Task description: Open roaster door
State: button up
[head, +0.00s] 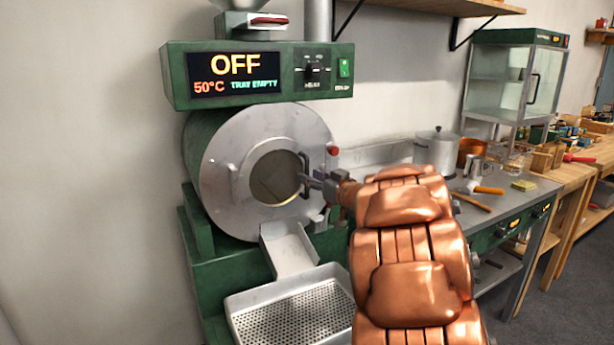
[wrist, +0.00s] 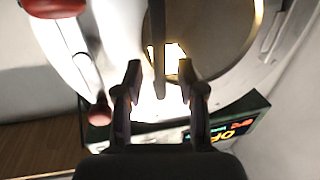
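The roaster (head: 190,130) is green with a round steel front. Its round door with a dark window (head: 275,178) looks shut in the head view. A bar handle (head: 305,172) stands at the right of the window. My gripper (head: 312,182) reaches the handle from the right. In the wrist view the handle bar (wrist: 158,50) runs between the two fingers of my gripper (wrist: 160,70), with a gap on each side. The fingers are open. Whether a finger touches the bar's lower end is hard to tell.
A red knob (head: 333,150) sits right of the door; red knobs also show in the wrist view (wrist: 98,112). The display (head: 235,75) reads OFF, 50°C, TRAY EMPTY. A chute (head: 288,250) and perforated tray (head: 290,318) lie below. A counter with pots stands at right.

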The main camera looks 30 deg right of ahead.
jog(key=shift+w+a, duration=0.2)
jog(key=shift+w, duration=1.15)
grip_shut()
